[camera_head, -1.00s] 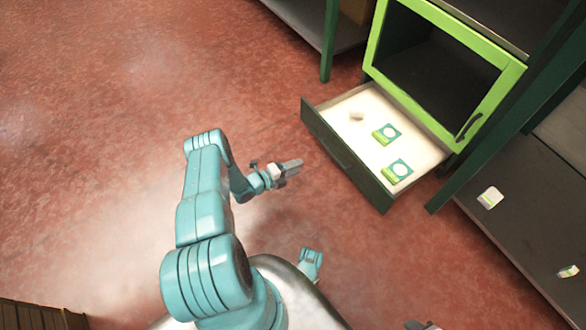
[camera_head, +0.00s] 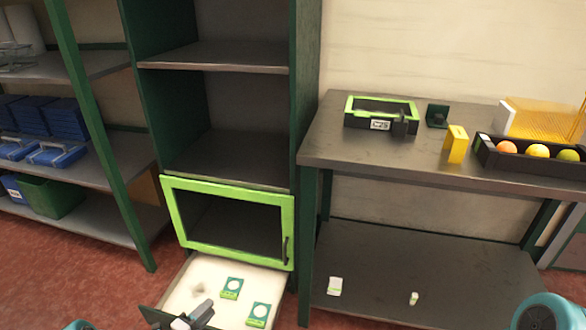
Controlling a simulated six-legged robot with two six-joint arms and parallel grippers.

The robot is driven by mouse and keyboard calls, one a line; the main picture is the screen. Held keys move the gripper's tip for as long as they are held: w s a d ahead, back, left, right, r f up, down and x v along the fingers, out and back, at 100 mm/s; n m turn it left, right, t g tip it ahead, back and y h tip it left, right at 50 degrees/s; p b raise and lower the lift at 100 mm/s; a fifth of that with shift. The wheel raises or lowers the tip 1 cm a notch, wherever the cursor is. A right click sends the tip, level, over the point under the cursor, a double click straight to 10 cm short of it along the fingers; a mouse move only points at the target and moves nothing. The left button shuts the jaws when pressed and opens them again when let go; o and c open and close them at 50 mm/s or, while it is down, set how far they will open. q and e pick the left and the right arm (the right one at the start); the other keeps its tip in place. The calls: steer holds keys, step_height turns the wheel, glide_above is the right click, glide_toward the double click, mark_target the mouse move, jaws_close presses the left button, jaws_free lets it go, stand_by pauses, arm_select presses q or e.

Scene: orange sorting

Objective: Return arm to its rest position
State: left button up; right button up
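The tip of my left gripper (camera_head: 197,314) shows at the bottom edge, over the front of an open drawer (camera_head: 185,276). I cannot tell whether its fingers are open or shut, and I see nothing held in it. A teal part of my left arm (camera_head: 78,325) shows at the bottom left. A teal part of my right arm (camera_head: 541,312) shows at the bottom right corner. My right gripper is out of view.
Two green-and-white packs (camera_head: 231,288) (camera_head: 258,315) lie in the drawer below a green-framed cabinet door (camera_head: 187,247). A metal table (camera_head: 400,155) at right bears a green-rimmed box (camera_head: 364,98), a yellow block (camera_head: 455,144) and a dark tray (camera_head: 515,165) of round fruit.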

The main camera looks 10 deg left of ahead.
arm_select(q)
steer(key=w+d+r+n+g+p, duration=0.2)
steer(key=d+r+p, duration=0.6)
steer(key=r, duration=0.6)
steer(key=s+d+r+n+g+p, duration=0.3)
steer(key=s+d+r+n+p, duration=0.3)
steer(key=d+r+p, duration=0.3)
steer(key=s+d+n+g+y, duration=0.1)
steer(key=s+n+g, duration=0.4)
steer(key=s+n, duration=0.3)
steer(key=s+d+f+n+g+y+p, duration=0.1)
steer(key=s+n+g, duration=0.4)
steer(key=s, duration=1.1)
steer(key=d+n, duration=0.1)
steer(key=n, duration=0.2)
steer(key=shift+f+n+y, duration=0.25)
steer(key=shift+n+y, duration=0.05)
steer(key=shift+n, duration=0.1)
arm_select(e)
steer(key=s+a+r+g, duration=0.1)
steer(key=s+r, duration=0.2)
steer(key=r, duration=1.8)
steer(key=shift+s+r, duration=0.2)
steer(key=shift+r, duration=0.05)
arm_select(q)
steer(key=shift+d, duration=0.1)
arm_select(e)
steer(key=shift+a, duration=0.1)
